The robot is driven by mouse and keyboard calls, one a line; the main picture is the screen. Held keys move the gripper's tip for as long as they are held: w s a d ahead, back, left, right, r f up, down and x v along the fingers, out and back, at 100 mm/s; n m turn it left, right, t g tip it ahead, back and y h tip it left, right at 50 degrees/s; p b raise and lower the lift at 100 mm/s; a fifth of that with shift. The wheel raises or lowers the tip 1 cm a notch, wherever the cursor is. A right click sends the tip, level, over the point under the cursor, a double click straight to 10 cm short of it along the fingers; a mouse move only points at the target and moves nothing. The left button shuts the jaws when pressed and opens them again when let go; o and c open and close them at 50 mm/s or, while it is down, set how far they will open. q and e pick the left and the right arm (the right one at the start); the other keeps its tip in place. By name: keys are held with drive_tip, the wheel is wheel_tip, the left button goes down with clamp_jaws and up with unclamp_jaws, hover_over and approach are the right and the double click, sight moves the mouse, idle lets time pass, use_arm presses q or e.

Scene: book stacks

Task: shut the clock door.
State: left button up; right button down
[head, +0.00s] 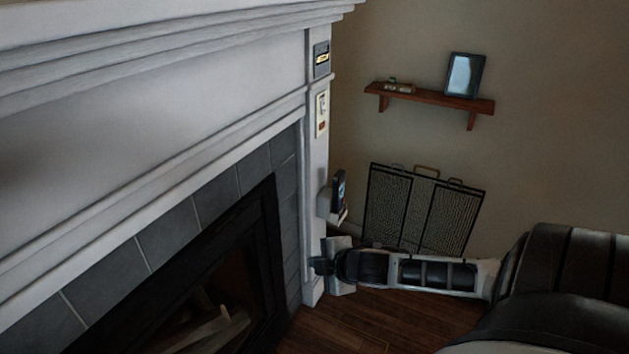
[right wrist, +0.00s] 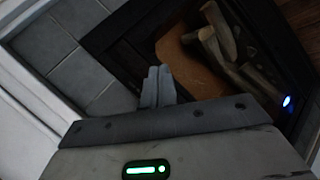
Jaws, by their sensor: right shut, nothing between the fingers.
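I cannot make out a clock or a clock door for certain in either view. My left gripper is not in view.
The white mantel (head: 150,95) and grey tiles (head: 110,270) fill the left. Logs (head: 215,330) lie in the firebox. A mesh fire screen (head: 422,210) leans near the wall. A wooden shelf (head: 430,98) holds a frame (head: 465,75). The wood floor (head: 385,325) is clear in front.

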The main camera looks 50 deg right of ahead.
drive_tip(key=s+a+f+m+g+y, duration=0.1)
drive_tip(key=s+a+f+m+y, duration=0.2)
drive_tip(key=s+a, duration=0.45)
drive_tip(key=s+a+f+m+y, duration=0.1)
drive_tip(key=s+a+f+m, duration=0.2)
drive_tip(key=s+a+f, duration=0.45)
drive_tip(key=w+a+r+m, duration=0.2)
drive_tip(key=a+r+m, duration=0.1)
drive_tip(key=a, duration=0.7)
drive_tip(key=shift+r+m, duration=0.25)
drive_tip(key=shift+m, duration=0.25)
